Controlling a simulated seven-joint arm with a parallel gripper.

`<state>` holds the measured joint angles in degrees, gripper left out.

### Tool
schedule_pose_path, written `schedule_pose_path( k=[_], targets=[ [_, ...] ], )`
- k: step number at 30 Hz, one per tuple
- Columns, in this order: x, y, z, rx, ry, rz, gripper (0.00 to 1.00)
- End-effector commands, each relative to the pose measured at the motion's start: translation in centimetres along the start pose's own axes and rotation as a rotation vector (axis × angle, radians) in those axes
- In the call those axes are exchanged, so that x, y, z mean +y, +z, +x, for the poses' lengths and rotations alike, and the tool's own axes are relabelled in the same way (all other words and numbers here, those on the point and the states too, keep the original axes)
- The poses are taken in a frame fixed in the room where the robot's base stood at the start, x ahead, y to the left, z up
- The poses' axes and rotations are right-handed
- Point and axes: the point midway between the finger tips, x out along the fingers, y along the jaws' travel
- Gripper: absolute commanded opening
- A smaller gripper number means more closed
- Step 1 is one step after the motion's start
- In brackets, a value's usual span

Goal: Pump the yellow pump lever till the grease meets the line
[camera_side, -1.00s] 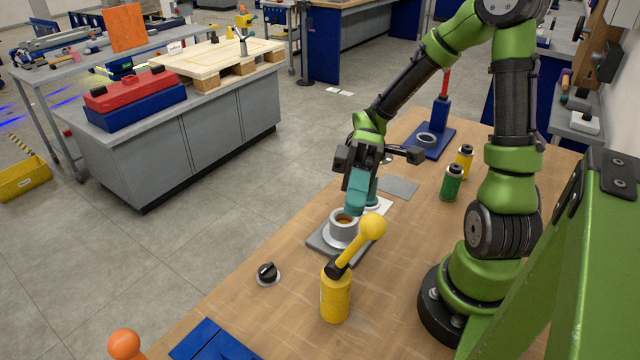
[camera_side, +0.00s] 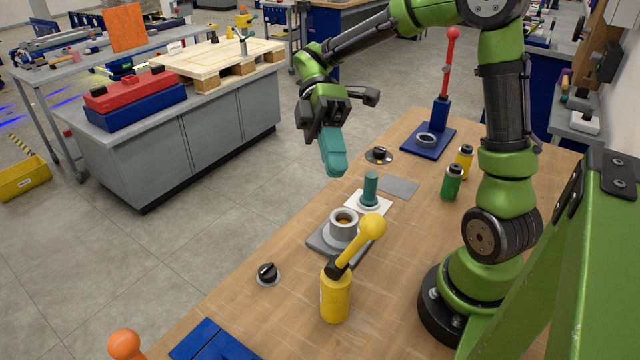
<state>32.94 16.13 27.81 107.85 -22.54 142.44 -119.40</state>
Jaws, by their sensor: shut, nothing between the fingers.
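The yellow pump (camera_side: 336,295) stands upright near the front of the wooden bench. Its yellow lever (camera_side: 373,227) with a round knob tilts up to the right. Behind it, a grey cup (camera_side: 343,223) sits on a dark grey plate (camera_side: 322,243), with some amber grease (camera_side: 344,219) inside. A line in the cup is too small to make out. My gripper (camera_side: 335,172) has teal fingers, shut and empty. It hangs in the air beyond the bench's left edge, above and behind the cup, well apart from the lever.
A teal peg (camera_side: 370,187) stands on a white plate behind the cup. Black knobs (camera_side: 267,272) (camera_side: 379,154) lie along the left edge. A red lever (camera_side: 450,75) rises from a blue base at the back.

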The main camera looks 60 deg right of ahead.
Motion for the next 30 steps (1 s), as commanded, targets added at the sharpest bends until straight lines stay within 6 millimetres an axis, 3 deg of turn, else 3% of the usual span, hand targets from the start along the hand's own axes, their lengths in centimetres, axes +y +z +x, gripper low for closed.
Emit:
schedule_pose_path(
  k=[6, 11, 14, 16, 20, 30],
  targets=[
    [-5.0, -4.3, 0.9, -0.285, 0.288, -0.309, 0.00],
    [-9.0, -5.9, 0.3, -0.413, 0.451, -0.528, 0.00],
    [-11.0, -6.2, -1.0, -0.459, 0.541, -0.638, 0.00],
    [-11.1, -6.0, -2.1, -0.469, 0.568, -0.666, 0.00],
    [-10.9, -5.9, -1.9, -0.487, 0.556, -0.697, 0.00],
    [-7.9, -4.7, 1.8, -0.486, 0.551, -0.695, 0.00]
  ],
)
